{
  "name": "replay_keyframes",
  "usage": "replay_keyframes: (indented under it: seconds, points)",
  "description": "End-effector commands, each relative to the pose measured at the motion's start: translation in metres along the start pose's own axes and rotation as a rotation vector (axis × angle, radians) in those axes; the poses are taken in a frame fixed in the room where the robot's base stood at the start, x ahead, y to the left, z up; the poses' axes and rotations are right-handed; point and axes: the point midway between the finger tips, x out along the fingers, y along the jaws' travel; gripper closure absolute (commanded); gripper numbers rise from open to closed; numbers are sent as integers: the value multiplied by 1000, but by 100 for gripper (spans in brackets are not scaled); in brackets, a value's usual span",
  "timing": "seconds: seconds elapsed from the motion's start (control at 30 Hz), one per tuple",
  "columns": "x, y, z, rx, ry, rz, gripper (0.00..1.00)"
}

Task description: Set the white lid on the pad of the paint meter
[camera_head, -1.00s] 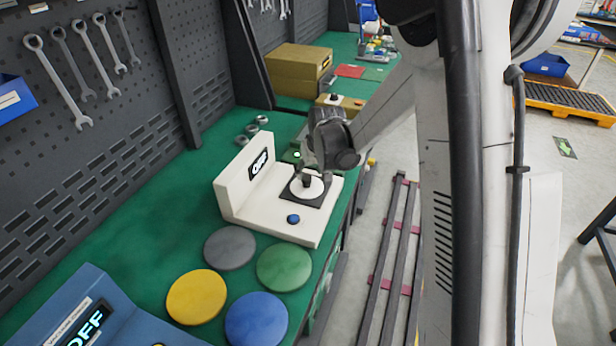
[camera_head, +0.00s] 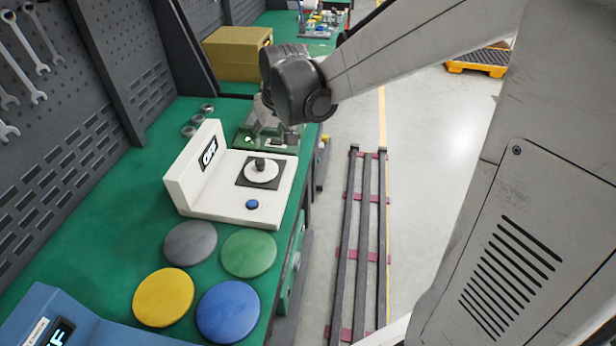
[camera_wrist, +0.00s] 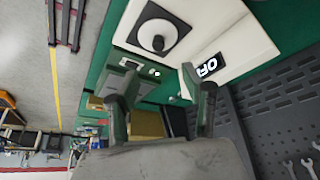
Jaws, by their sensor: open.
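The white lid (camera_head: 261,174) with its dark knob lies flat on the black square pad (camera_head: 243,181) of the white paint meter (camera_head: 210,202). The lid looks roughly centred on the pad. In the wrist view the lid (camera_wrist: 146,38) sits inside the pad's dark edge (camera_wrist: 183,26), clear of my fingers. The meter's upright display reads OFF, and a blue button is on its base. My gripper (camera_head: 262,125) is beyond the lid, above the green device area, and apart from the lid. In the wrist view my gripper (camera_wrist: 160,92) has its two fingers spread with nothing between them.
Grey (camera_head: 190,242), green (camera_head: 249,253), yellow (camera_head: 163,297) and blue (camera_head: 228,311) discs lie in front of the meter. A blue device (camera_head: 95,325) is at the lower left. A green device (camera_head: 255,137), small metal rings and a yellow box (camera_head: 235,55) are behind. A pegboard wall borders the bench's left.

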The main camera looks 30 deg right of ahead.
Motion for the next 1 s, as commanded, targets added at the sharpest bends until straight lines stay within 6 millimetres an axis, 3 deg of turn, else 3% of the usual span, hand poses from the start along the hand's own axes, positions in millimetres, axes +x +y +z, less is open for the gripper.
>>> replay_keyframes:
  seconds: [0.2,0.5,0.73,1.0]
  points:
    - [-57,-9,35,23,38,14,56]
    - [-115,-19,92,55,89,32,56]
    - [-142,-26,142,79,130,42,56]
    - [-155,-32,186,100,167,51,56]
